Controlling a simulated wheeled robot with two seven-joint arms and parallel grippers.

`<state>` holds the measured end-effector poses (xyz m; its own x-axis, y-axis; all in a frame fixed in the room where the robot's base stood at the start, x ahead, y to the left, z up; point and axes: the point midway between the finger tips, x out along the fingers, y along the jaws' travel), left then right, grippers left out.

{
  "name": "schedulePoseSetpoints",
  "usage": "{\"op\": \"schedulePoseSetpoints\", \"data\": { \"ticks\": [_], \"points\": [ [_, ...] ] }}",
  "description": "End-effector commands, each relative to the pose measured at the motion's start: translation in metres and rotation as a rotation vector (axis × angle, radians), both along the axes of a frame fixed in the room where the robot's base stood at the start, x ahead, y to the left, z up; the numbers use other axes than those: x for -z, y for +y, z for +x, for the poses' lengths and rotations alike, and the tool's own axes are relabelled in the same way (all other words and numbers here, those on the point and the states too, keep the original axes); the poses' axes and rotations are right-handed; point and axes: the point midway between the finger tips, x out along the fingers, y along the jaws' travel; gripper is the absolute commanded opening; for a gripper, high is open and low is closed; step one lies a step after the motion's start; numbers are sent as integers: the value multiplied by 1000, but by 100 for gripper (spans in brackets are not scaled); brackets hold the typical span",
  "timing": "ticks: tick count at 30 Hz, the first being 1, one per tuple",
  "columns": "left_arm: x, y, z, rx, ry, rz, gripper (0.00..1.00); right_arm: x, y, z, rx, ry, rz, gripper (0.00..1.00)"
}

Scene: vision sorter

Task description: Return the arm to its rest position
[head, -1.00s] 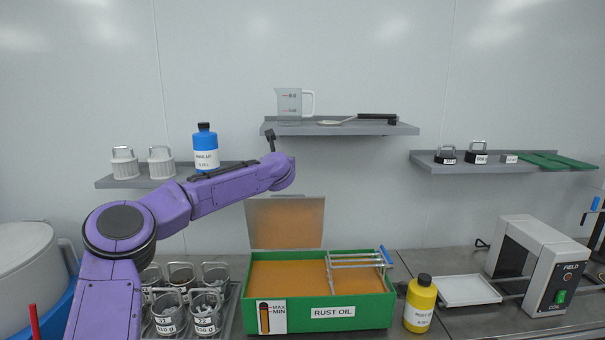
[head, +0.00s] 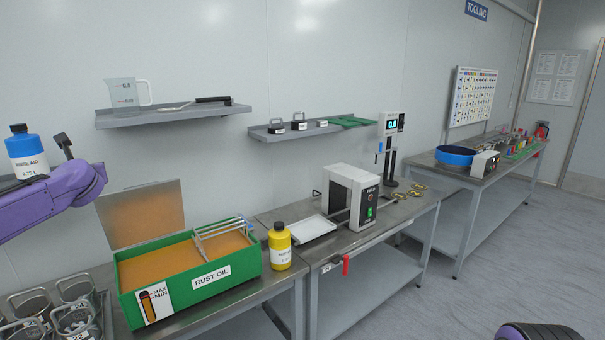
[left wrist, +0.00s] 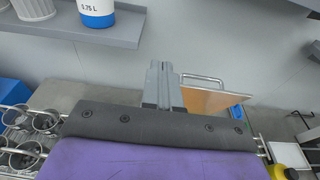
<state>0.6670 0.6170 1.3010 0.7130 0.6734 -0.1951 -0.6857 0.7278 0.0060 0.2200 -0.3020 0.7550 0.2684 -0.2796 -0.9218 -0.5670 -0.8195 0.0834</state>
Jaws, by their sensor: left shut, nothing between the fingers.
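My left arm (head: 50,208) comes in from the left in the head view, raised in front of the wall. Its fingers cannot be made out clearly there. In the left wrist view my left gripper (left wrist: 163,82) is shut and empty, its two grey fingers together. The fingers point toward the wall, with the orange lid behind them and to the right. A purple part of my own body shows at the bottom right edge of the head view. My right gripper is not in view.
A blue-and-white bottle (head: 27,155) stands close to my left arm in the picture. Below are the green rust oil box (head: 190,280), wire-handled baskets (head: 75,318) and a yellow bottle (head: 280,248). The white field device (head: 350,197) stands right. Open floor (head: 470,285) lies beyond.

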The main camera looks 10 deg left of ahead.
Motion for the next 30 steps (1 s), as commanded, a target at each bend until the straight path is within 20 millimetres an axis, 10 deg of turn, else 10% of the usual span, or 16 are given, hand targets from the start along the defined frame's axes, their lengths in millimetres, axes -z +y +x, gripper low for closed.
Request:
{"op": "schedulePoseSetpoints", "data": {
  "ticks": [8,17,23,30],
  "points": [
    [12,-20,7,63,192,203,0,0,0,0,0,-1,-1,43],
    [77,-99,19,243,519,565,0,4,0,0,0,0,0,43],
    [170,-172,13,435,798,875,0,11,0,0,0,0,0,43],
    [348,-269,-58,828,1197,1355,0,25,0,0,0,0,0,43]
  ]
}}
